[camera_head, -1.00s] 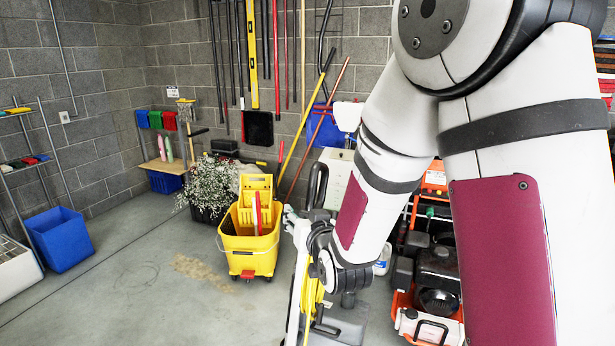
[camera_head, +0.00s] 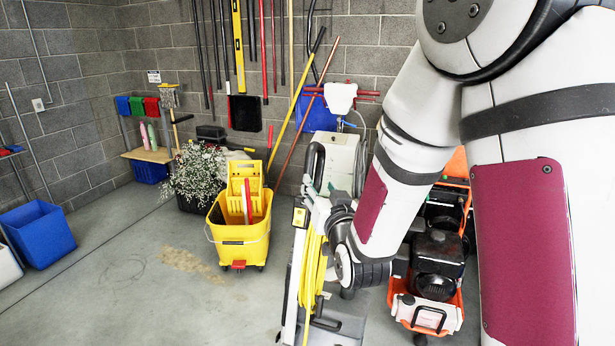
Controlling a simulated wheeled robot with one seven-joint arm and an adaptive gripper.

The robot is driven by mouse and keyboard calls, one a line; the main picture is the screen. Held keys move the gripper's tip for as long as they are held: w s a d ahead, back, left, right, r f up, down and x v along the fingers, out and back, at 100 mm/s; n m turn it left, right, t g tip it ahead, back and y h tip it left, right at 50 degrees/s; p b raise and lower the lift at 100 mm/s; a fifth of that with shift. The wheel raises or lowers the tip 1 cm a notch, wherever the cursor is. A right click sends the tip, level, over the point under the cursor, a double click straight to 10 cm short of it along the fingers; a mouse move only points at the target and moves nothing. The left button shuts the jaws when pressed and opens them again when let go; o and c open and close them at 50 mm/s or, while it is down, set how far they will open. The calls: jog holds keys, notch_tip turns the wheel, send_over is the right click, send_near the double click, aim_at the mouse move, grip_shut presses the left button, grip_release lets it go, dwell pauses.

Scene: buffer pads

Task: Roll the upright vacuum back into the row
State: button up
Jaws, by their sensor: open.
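The upright vacuum stands on the concrete floor at the bottom centre, with a pale upright body (camera_head: 292,290), a looped yellow cord (camera_head: 313,275) and a grey floor head (camera_head: 338,329). My gripper (camera_head: 318,200) is at the top of the vacuum, beside its upper end. Its fingers are small and partly hidden among the vacuum's parts and my wrist. It is open, and I cannot tell whether it touches the vacuum.
A yellow mop bucket (camera_head: 240,235) stands left of the vacuum. A white machine (camera_head: 338,160) stands behind, and an orange-and-black machine (camera_head: 435,270) to the right. A blue bin (camera_head: 38,235) is far left. Open floor (camera_head: 140,285) lies at front left.

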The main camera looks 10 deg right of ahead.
aim_at(310, 172)
jog(key=shift+w+f+b, duration=0.15)
jog(key=shift+w+b, duration=0.2)
jog(key=shift+b, duration=0.85)
jog(key=b, duration=0.2)
jog(key=shift+f+b, duration=0.1)
jog(key=shift+b, duration=0.3)
jog(key=w, duration=1)
jog(key=shift+w+d+p, duration=0.15)
jog(key=shift+w+p, duration=0.15)
jog(key=shift+w, duration=0.1)
grip_shut()
